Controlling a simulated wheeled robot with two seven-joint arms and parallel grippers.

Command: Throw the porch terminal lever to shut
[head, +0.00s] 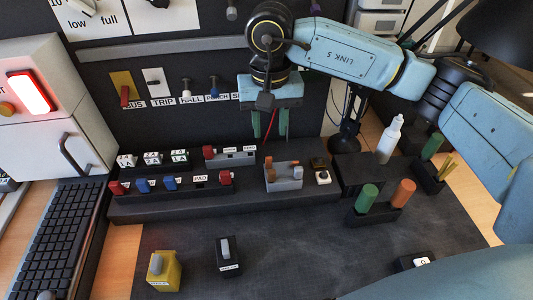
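A wall panel row (175,101) has labels that read BUS, TRIP, HALL and PORCH. I cannot tell which terminal lever is the porch one. My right gripper (270,126) points down, open, right of the PORCH label and above the blocks. My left gripper is out of view.
A grey block (284,177) and a small button box (322,178) sit right of the terminals. Green and orange cylinders (384,197) and a white bottle (390,140) stand further right. A yellow switch box (163,271) and a dark one (228,257) stand on the front mat.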

